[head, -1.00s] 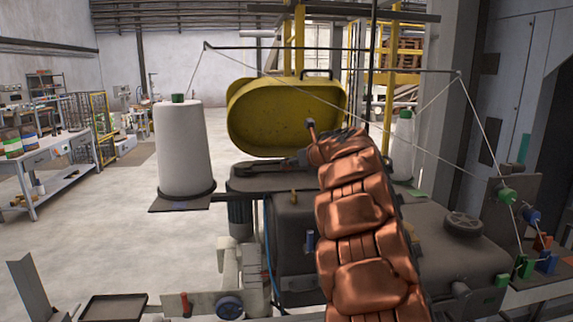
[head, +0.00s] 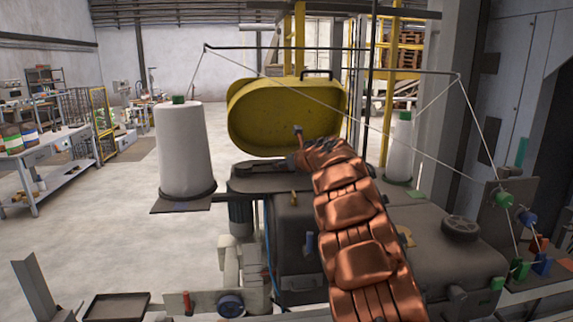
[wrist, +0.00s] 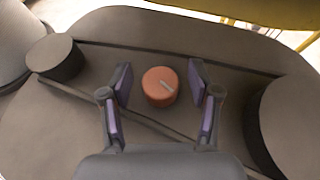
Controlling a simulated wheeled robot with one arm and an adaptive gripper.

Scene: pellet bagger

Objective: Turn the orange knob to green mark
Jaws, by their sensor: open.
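The orange knob (wrist: 161,87) shows in the wrist view as a short round cap on a dark grey surface. My gripper (wrist: 160,74) is open, with one purple-padded finger on each side of the knob and a visible gap on both sides. I see no green mark by the knob. In the head view the knob cannot be made out, and my copper-coloured arm hides most of the gripper above the machine top (head: 262,184).
In the wrist view, a small dark cylinder (wrist: 55,58) stands left of the knob and a larger one (wrist: 288,127) right. In the head view, a yellow cover (head: 285,118) rises behind, and a white spool (head: 183,150) stands left with thread running overhead.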

